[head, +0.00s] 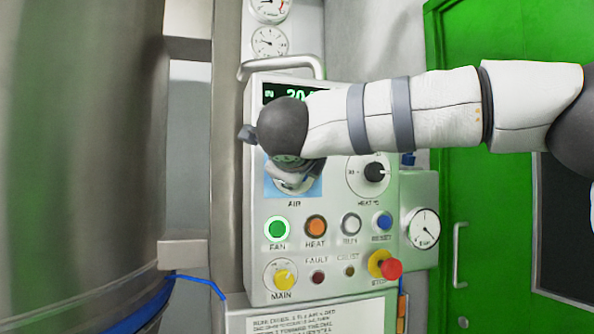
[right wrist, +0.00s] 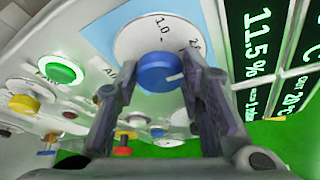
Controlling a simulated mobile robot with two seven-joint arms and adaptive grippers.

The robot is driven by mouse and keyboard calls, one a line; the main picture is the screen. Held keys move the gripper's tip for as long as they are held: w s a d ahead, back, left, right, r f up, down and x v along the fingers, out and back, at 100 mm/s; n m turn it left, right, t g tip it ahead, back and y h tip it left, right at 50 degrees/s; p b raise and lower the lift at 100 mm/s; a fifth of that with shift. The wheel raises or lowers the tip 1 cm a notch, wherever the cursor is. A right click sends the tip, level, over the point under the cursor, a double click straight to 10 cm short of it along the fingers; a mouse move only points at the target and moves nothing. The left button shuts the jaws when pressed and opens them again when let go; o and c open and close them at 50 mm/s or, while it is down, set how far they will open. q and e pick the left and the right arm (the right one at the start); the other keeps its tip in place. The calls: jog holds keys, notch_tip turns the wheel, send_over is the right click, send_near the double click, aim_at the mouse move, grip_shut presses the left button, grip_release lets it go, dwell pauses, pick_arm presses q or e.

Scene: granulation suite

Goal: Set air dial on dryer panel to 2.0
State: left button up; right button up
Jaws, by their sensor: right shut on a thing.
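The air dial is a blue knob (right wrist: 158,72) on a round white scale (right wrist: 135,43) in the right wrist view. The scale reads 1.0 at the top, with a number starting with 2 at upper right. The knob's white pointer mark points right, towards the right finger, which hides part of the scale. My right gripper (right wrist: 157,82) is shut on the knob, one finger on each side. In the head view my right arm crosses the dryer panel (head: 256,180) and covers most of the air dial, above the AIR label (head: 294,203). My left gripper is not in view.
A heat dial (head: 374,171) sits right of the air dial. Below are a green FAN button (head: 277,229), other buttons, a yellow MAIN knob (head: 284,278) and a red STOP button (head: 391,268). A panel handle (head: 282,66) juts out above. A steel vessel (head: 75,150) stands left.

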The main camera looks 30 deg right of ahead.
jog(key=o, duration=1.1)
jog(key=shift+o, duration=0.2)
jog(key=v, duration=1.2)
jog(key=shift+d, duration=0.1)
